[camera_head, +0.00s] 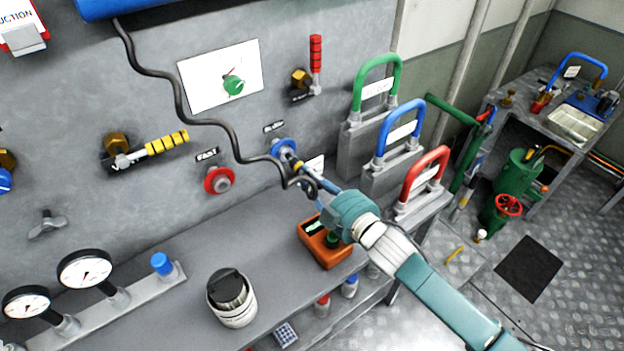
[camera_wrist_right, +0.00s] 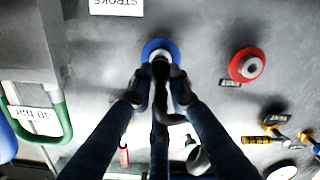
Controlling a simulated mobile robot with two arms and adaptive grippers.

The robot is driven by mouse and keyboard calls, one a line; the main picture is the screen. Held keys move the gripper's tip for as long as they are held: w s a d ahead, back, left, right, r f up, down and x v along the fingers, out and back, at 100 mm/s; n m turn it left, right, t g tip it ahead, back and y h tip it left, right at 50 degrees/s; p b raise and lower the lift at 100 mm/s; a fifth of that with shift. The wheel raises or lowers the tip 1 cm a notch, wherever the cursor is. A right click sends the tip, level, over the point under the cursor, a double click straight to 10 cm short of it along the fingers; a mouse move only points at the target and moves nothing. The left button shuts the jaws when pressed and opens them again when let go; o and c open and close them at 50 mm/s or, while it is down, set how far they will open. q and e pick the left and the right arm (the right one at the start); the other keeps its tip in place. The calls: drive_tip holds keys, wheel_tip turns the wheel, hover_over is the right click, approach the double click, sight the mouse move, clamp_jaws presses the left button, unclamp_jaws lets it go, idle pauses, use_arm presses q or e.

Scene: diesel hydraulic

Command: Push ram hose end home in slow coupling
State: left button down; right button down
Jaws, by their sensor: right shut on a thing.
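The slow coupling, a blue ring (camera_head: 284,147), is on the grey wall panel and also shows in the wrist view (camera_wrist_right: 160,47). The black ram hose (camera_head: 178,95) hangs from the upper left and curls down to my right gripper (camera_head: 298,170). In the wrist view my right gripper (camera_wrist_right: 160,98) is shut on the hose end (camera_wrist_right: 161,70), its fingers on either side. The hose end points at the blue ring and overlaps its centre. I cannot tell how deep it sits. My left gripper is not in view.
The red fast coupling (camera_head: 219,180) is left of the blue one. Green, blue and red handles (camera_head: 425,178) stand close to the right. An orange box (camera_head: 325,243) lies on the shelf under my right arm. A jar (camera_head: 231,299) and gauges (camera_head: 84,269) are further left.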

drive_tip(key=shift+x, duration=0.95)
drive_tip(key=shift+r, duration=0.15)
drive_tip(key=c, duration=1.6)
unclamp_jaws()
drive_tip(key=shift+o, duration=0.2)
drive_tip(key=shift+s, duration=0.1)
drive_tip(key=v, duration=1.2)
